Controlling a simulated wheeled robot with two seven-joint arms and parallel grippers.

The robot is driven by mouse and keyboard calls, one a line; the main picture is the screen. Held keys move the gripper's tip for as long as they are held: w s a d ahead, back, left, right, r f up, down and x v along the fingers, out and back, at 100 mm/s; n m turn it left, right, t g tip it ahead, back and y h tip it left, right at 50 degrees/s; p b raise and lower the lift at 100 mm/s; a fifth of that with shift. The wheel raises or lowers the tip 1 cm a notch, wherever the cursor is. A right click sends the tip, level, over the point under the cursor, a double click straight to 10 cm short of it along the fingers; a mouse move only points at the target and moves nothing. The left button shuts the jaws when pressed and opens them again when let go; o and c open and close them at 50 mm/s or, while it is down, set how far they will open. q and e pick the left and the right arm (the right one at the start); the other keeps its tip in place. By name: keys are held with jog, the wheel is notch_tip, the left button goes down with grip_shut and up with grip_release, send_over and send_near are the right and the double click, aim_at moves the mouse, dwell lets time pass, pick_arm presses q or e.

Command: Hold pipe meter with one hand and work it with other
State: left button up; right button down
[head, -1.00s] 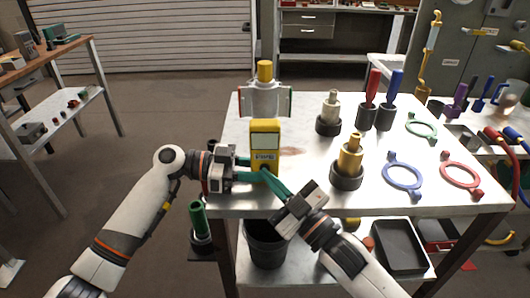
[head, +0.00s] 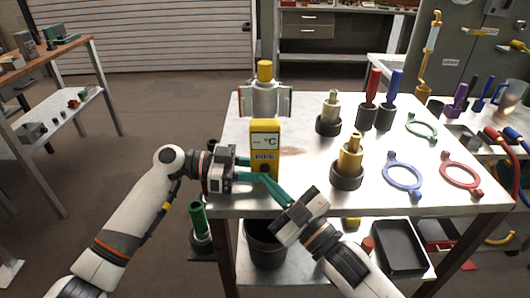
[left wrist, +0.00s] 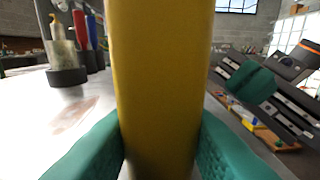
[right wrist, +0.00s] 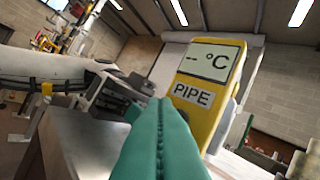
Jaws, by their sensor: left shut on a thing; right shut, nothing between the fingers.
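The yellow pipe meter (head: 265,140) stands upright above the front left part of the table, its face toward me. Its screen reads "-- °C", and the label "PIPE" shows in the right wrist view (right wrist: 205,92). My left gripper (head: 250,162) is shut on the meter's lower body from the left; its green fingers flank the yellow body in the left wrist view (left wrist: 160,140). My right gripper (head: 267,178) is shut and empty, its fingertips close to the meter's lower front. I cannot tell whether they touch it.
The white table (head: 300,200) holds grey holders with red and blue handled tools (head: 373,87), a brass fitting (head: 350,155), and blue (head: 402,175) and red rings (head: 461,175). A metal fitting with a yellow top (head: 264,95) stands behind the meter. A dark bin (head: 265,245) is below.

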jog(key=s, duration=0.5)
jog(key=shift+s, duration=0.2)
pick_arm(q)
jog(key=o, duration=1)
jog(key=shift+c, duration=0.2)
jog(key=shift+a, duration=0.1)
